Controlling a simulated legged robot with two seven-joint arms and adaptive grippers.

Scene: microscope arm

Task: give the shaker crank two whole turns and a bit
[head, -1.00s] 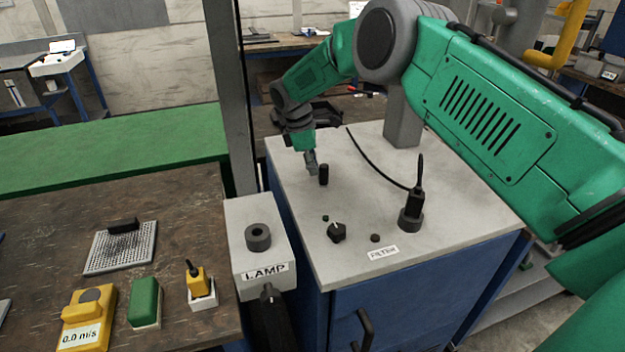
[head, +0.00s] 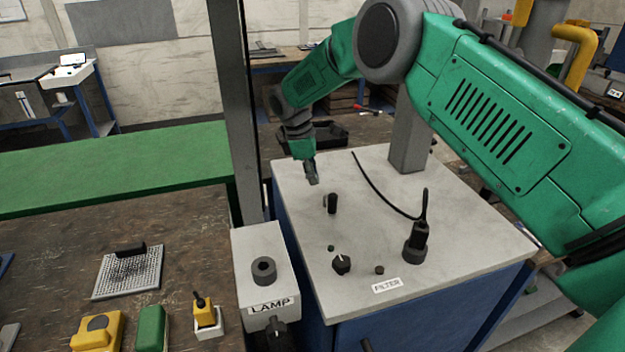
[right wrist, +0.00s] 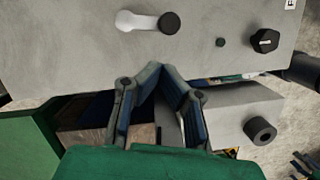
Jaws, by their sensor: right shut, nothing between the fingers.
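The shaker crank shows in the right wrist view as a pale arm (right wrist: 133,20) with a round black knob (right wrist: 170,22) at its right end. In the head view the knob (head: 332,203) is a short black upright peg on the grey cabinet top, and the pale arm is barely visible. My right gripper (head: 314,181) is a little above and to the left of the knob, apart from it. In the right wrist view its fingertips (right wrist: 165,68) meet with nothing between them, below the crank in the picture. My left gripper is not in view.
The grey cabinet top (head: 380,240) also holds a black dial (head: 341,264), a black plug with a cable (head: 416,240) and a FILTER label (head: 386,285). A LAMP box (head: 266,275) and a grey post (head: 232,110) stand left of it. The top around the crank is clear.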

